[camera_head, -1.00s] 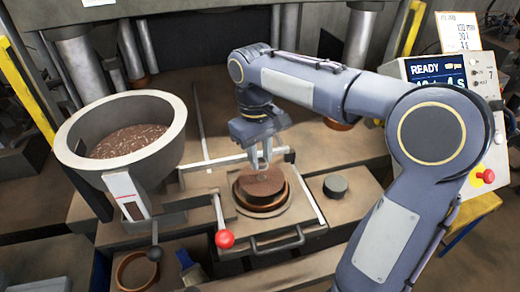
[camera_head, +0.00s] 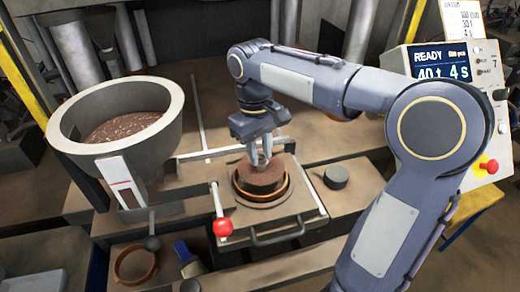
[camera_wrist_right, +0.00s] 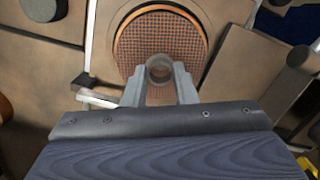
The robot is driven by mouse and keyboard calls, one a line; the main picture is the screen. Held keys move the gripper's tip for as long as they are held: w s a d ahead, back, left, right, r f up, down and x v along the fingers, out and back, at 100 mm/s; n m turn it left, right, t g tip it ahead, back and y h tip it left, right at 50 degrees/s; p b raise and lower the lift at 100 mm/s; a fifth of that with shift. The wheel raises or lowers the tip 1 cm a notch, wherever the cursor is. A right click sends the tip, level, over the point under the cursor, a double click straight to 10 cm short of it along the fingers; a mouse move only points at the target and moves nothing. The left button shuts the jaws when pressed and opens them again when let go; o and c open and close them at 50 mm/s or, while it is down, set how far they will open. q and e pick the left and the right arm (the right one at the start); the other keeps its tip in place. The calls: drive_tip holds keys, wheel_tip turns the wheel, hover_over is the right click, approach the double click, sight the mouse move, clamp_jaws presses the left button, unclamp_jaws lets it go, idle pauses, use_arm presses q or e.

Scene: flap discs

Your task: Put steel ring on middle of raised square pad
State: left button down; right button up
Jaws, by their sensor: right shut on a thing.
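My right gripper (camera_head: 261,161) points down over a round brown mould. In the right wrist view the gripper (camera_wrist_right: 159,84) is shut on a small grey steel ring (camera_wrist_right: 159,68), its round opening facing the camera. The ring appears over the brown mesh-patterned disc (camera_wrist_right: 140,45), inside the mould's copper-coloured rim (camera_wrist_right: 205,45). Whether the ring touches the disc, I cannot tell. In the head view the disc (camera_head: 262,181) sits in the mould on a square plate (camera_head: 300,207) with a front handle. Which surface is the raised square pad is unclear. My left gripper is not in view.
A large grey bowl (camera_head: 72,135) of brown grains stands left. A red-knobbed lever (camera_head: 223,226) rises beside the plate. A dark puck (camera_head: 336,176) lies on a block to the right. A brush (camera_head: 186,257) and copper ring (camera_head: 134,265) lie in front.

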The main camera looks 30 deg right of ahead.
drive_tip(key=shift+f+b, duration=0.4)
drive_tip(key=shift+f, duration=0.3)
idle(0.6)
drive_tip(key=o, duration=1)
drive_tip(key=shift+r, duration=0.1)
drive_tip(key=r, duration=0.5)
drive_tip(key=w+r, duration=0.1)
drive_tip(key=r, duration=0.1)
drive_tip(key=shift+r, duration=0.25)
drive_tip(key=shift+s+a, duration=0.1)
drive_tip(key=shift+s, duration=0.05)
